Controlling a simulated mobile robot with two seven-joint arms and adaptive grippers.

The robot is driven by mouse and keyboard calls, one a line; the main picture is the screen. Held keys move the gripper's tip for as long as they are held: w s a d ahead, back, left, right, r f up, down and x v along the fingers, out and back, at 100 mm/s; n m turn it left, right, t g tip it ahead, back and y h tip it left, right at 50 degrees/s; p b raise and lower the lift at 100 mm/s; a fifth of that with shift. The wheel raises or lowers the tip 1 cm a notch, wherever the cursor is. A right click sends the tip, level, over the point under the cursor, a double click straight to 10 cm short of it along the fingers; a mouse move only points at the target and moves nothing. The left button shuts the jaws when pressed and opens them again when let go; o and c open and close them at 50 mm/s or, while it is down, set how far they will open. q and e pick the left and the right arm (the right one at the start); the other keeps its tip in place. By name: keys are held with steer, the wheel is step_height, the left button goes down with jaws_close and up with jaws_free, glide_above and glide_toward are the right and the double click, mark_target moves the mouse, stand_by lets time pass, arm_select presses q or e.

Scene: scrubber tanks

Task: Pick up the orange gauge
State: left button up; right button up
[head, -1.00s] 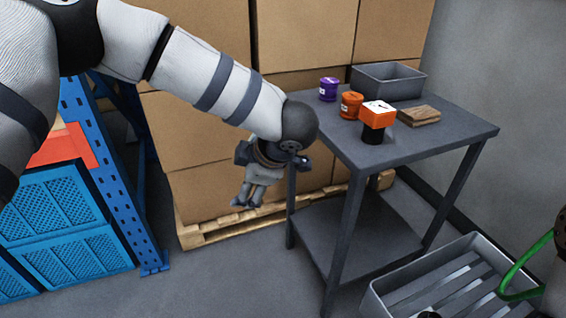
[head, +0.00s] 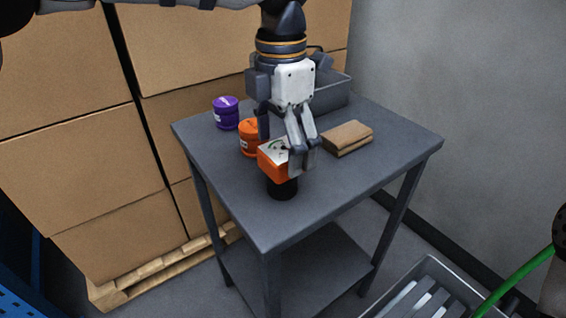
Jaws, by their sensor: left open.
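The orange gauge (head: 270,168) is a small orange box with a pale dial face on top and a black round base. It stands upright near the front of the grey table (head: 285,222). My left gripper (head: 283,150) is open and points down over the table, right at the gauge. One finger hangs at the gauge's right side and partly covers it; the other is near its back left. I cannot tell whether either finger touches it. My right gripper is not in view.
An orange canister (head: 249,138) stands close behind the gauge, and a purple canister (head: 225,113) is farther back left. A brown block (head: 347,137) lies to the right. A grey bin (head: 333,92) is behind the gripper. A slatted grey crate (head: 432,262) is on the floor at lower right.

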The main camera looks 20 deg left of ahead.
arm_select(q)
step_height(320, 180, down, 3)
steer(key=shift+w+f, duration=0.1)
steer(key=shift+c, duration=0.6)
steer(key=c, duration=1.1)
